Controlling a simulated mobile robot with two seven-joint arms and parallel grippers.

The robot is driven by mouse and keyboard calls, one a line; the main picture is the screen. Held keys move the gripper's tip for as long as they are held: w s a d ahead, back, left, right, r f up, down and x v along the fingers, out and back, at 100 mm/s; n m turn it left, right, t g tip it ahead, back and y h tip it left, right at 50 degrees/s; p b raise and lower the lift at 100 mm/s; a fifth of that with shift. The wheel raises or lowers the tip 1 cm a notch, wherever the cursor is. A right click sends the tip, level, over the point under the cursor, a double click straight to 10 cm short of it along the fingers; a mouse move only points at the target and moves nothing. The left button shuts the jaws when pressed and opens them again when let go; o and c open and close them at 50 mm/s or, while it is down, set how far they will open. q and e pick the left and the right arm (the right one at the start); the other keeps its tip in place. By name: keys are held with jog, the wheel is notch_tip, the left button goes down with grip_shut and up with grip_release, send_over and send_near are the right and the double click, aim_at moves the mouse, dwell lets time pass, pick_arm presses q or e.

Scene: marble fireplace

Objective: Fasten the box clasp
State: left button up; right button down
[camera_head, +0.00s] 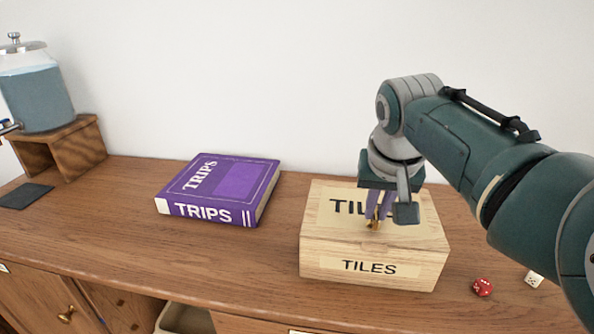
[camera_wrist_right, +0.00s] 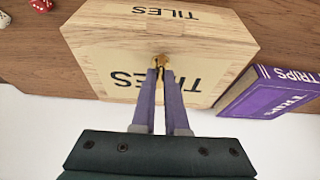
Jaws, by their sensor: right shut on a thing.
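The wooden box (camera_head: 325,262) marked TILES stands on the wooden top, its lid (camera_head: 325,222) down. In the right wrist view the box (camera_wrist_right: 95,40) is upside down. A small brass clasp (camera_wrist_right: 161,59) is near the lid's front edge, at the middle. My right gripper (camera_head: 374,221) points down over the lid with its purple fingers shut on the clasp. In the right wrist view the right gripper's fingertips (camera_wrist_right: 160,69) meet at the clasp and hide part of it. I cannot tell the clasp's exact angle. My left gripper is not in view.
A purple TRIPS book (camera_head: 225,186) lies left of the box. Red (camera_head: 482,287) and white (camera_head: 533,279) dice lie to its right. A glass drink dispenser (camera_head: 38,95) stands on a wooden stand (camera_head: 75,140) at far left. The surface between book and stand is clear.

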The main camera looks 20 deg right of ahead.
dwell(0.5)
jog(key=shift+s+d+r+n+y+p, duration=0.15)
jog(key=shift+n+y+p, duration=0.15)
jog(key=shift+n+p, duration=0.55)
jog(key=shift+n+t+y+p, duration=0.35)
jog(key=shift+n+p, duration=0.45)
jog(key=shift+n, duration=0.35)
jog(key=shift+d+n+y, duration=0.1)
jog(key=shift+n+y, duration=0.25)
jog(key=shift+n, duration=0.55)
jog(key=n, duration=0.1)
jog(key=n+y, duration=0.1)
jog(key=shift+d+f+n, duration=0.1)
jog(key=shift+f+n, duration=0.15)
jog(key=shift+n, duration=0.15)
jog(key=n+y+b, duration=0.1)
jog(key=n+b, duration=0.1)
jog(key=shift+f+n, duration=0.1)
jog(key=shift+n, duration=0.2)
jog(key=n+b, duration=0.2)
jog(key=n+g+y+b, duration=0.1)
jog(key=b, duration=0.1)
jog(key=n+b, duration=0.2)
jog(key=shift+w+d+f+n+g+y, duration=0.1)
jog(key=shift+w+n+g+y, duration=0.2)
jog(key=shift+g+y, duration=0.1)
jog(key=shift+r+n+g+b, duration=0.25)
jog(key=shift+n+b, duration=0.45)
jog(key=shift+b, duration=0.45)
